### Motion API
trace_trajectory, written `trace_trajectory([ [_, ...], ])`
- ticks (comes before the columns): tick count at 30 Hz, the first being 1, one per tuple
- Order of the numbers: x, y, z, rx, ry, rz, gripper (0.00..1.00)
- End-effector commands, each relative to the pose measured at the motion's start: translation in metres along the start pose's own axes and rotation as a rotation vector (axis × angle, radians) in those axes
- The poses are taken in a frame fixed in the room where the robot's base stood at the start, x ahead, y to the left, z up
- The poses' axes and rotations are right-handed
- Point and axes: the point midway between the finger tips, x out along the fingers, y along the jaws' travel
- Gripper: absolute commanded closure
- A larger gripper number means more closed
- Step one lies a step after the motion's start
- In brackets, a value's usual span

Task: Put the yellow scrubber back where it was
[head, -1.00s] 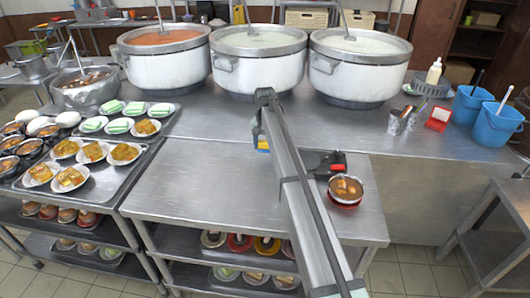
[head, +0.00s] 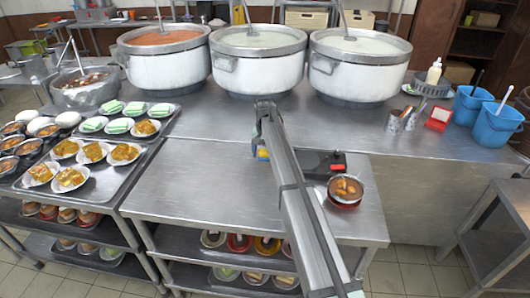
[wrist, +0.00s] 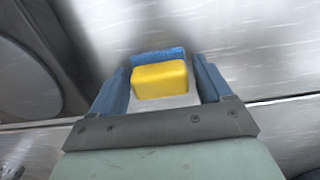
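The yellow scrubber (wrist: 160,80) is a small yellow block with a blue layer along its far side. In the wrist view it sits between the two blue fingers of my gripper (wrist: 162,70), which close on its sides. In the head view only a small yellow and blue patch of the scrubber (head: 263,153) shows beside the end of my arm. It is over the steel counter, close to the front table's back edge. My arm hides most of the gripper there, and I cannot tell its height above the steel.
Three large stockpots (head: 260,65) stand behind the gripper. A small bowl of food (head: 345,190) and a black and red object (head: 337,163) are right of my arm. Trays of plates (head: 95,152) stand left. The front table (head: 200,190) is bare left of my arm.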

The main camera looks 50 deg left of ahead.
Motion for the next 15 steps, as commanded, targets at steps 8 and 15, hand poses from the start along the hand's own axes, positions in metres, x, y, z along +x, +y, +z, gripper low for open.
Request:
trace_trajectory([
  [8, 0.0, 0.0, 0.0, 0.0, 0.0, 0.0, 0.11],
  [15, -0.011, 0.0, 0.0, 0.0, 0.001, 0.0, 0.11],
])
